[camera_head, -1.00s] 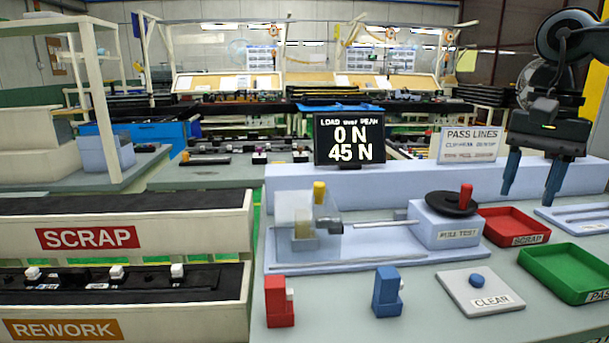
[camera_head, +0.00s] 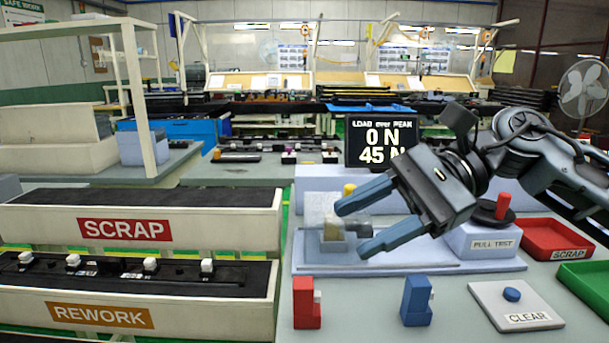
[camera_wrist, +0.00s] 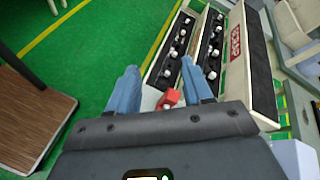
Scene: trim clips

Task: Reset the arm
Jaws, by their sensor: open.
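My gripper (camera_head: 357,225) is at the middle of the head view, with my arm reaching in from the right. Its two blue fingers are spread apart and point left, with nothing between them. It is raised in front of the pull test fixture (camera_head: 482,243) and covers part of it and the edge of the load display (camera_head: 362,145). In the wrist view my gripper (camera_wrist: 162,85) is also open, with a red block (camera_wrist: 169,98) seen beyond and below the fingers.
On the bench front stand a red block (camera_head: 303,305), a blue block (camera_head: 416,303) and the CLEAR button plate (camera_head: 535,318). A red scrap tray (camera_head: 553,226) and a green tray (camera_head: 590,278) are at right. SCRAP (camera_head: 240,228) and REWORK (camera_head: 215,318) bins are at left.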

